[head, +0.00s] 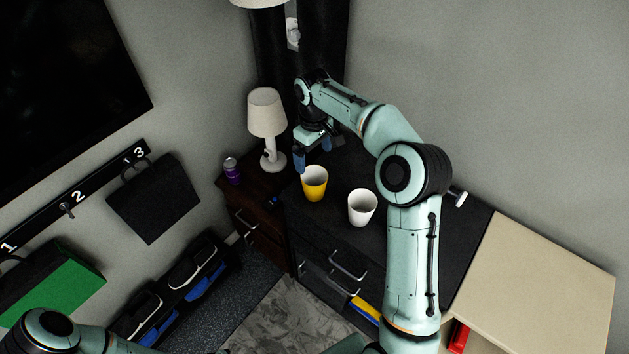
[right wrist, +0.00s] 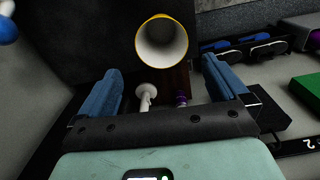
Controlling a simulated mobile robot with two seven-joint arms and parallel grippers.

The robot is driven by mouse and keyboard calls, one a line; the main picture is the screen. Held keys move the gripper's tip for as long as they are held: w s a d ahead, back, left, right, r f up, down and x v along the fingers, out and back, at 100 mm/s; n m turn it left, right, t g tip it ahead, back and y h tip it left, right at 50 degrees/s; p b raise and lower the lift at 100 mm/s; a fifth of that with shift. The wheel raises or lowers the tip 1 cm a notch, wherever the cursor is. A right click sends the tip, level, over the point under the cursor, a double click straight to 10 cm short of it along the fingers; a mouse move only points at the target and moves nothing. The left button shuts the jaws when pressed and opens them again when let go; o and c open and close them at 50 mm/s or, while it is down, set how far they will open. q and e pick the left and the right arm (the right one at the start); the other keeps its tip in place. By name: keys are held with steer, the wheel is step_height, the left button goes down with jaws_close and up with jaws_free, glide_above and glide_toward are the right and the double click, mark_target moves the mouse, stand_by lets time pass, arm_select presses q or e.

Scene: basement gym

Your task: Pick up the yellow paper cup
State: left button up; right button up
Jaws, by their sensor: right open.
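The yellow paper cup (head: 315,187) stands upright on the dark cabinet top, left of a white cup (head: 362,208). My right gripper (head: 312,158) is open and empty, just above and behind the yellow cup in the head view. In the right wrist view, the yellow cup (right wrist: 161,44) shows its pale open mouth and yellow rim, ahead of the gap between the blue fingers (right wrist: 162,82). No finger visibly touches it. My left arm shows only at the lower left of the head view; its gripper is out of frame.
A white lamp (head: 267,122) and a purple can (head: 232,171) stand left of the yellow cup on a brown cabinet (head: 262,217). A beige top (head: 540,290) lies at the right. The dark cabinet top (head: 312,226) is bare in front of the cups.

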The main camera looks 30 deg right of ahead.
glide_toward(314, 180)
steer(key=s+a, duration=0.1)
steer(key=s, duration=0.1)
steer(key=shift+s+a+f, duration=0.1)
steer(key=shift+a+f, duration=0.05)
steer(key=shift+f, duration=0.6)
step_height(314, 180, down, 5)
steer(key=shift+s+f, duration=0.1)
steer(key=shift+c, duration=0.3)
steer(key=c, duration=0.9)
